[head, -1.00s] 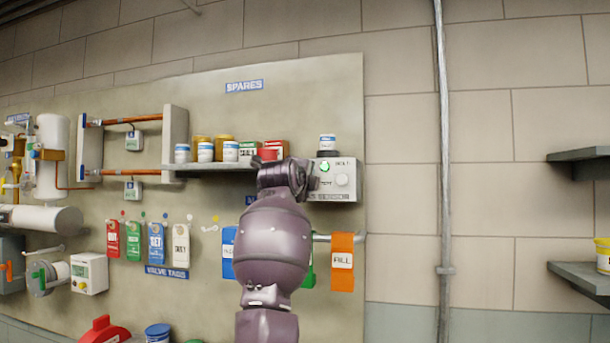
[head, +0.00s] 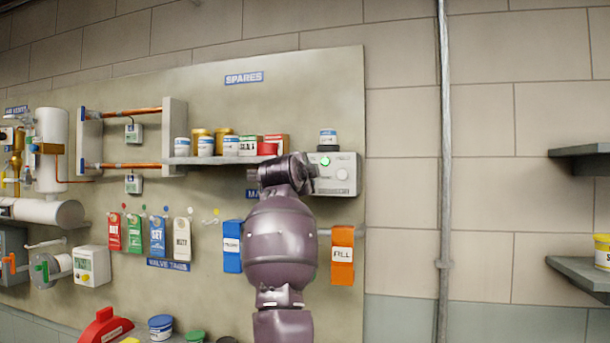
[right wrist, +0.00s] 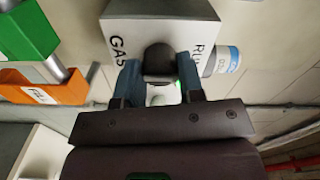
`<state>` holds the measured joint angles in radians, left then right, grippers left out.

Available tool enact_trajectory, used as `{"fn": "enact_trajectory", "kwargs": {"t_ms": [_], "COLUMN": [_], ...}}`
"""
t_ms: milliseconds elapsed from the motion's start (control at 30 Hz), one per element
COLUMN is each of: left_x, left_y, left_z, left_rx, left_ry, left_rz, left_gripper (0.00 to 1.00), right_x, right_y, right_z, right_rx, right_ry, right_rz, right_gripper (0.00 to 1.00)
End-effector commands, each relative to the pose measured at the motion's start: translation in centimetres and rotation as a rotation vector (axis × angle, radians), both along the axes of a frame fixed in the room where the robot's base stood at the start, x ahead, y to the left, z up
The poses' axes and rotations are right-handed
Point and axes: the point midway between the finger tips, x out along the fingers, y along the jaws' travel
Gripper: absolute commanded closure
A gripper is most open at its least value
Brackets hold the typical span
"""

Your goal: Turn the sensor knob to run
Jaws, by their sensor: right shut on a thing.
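The grey sensor box (head: 346,187) is on the right part of the wall panel, with a green light (head: 325,160) and a pale round dial (head: 342,174) on its front. In the right wrist view the sensor box (right wrist: 160,9) fills the top, with "GAS" lettering at left and partly hidden "RUN" lettering at right. A dark knob (right wrist: 158,60) stands out from it. My right gripper (right wrist: 159,82) is shut on this knob, one blue finger on each side. In the head view my right arm hides the knob and the fingertips. My left gripper is out of view.
A spares shelf (head: 215,160) with jars and boxes is left of the sensor box. A jar (head: 327,140) stands on the box. Blue (head: 232,246) and orange (head: 342,258) tags hang below. A vertical pipe (head: 444,180) runs down the wall at right.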

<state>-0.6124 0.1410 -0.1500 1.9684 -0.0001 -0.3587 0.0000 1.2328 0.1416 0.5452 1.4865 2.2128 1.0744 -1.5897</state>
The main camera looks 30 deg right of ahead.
Motion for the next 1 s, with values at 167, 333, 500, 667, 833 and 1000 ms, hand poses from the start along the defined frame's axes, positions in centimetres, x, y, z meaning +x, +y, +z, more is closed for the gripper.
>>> {"fn": "enact_trajectory", "kwargs": {"t_ms": [167,333,500,667,833,1000], "left_x": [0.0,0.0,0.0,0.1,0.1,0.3], "left_y": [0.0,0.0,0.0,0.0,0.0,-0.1], "left_z": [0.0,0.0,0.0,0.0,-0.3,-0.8], "left_rx": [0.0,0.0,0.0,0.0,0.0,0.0], "left_ry": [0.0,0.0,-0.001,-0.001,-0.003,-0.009], "left_rz": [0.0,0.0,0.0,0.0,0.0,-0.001], "left_gripper": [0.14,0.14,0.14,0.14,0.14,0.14], "right_x": [0.0,0.0,0.0,0.0,-0.7,-2.4], "right_y": [0.0,0.0,0.0,0.0,0.8,2.9], "right_z": [0.1,0.1,0.0,0.0,0.0,-0.2], "right_rx": [-0.002,-0.002,-0.001,-0.001,-0.001,-0.001], "right_ry": [-0.001,-0.001,-0.001,-0.001,-0.002,-0.003], "right_rz": [-0.001,-0.001,-0.001,-0.001,-0.001,0.001], "right_gripper": [0.88,0.51,0.39,0.39,0.39,0.39]}}
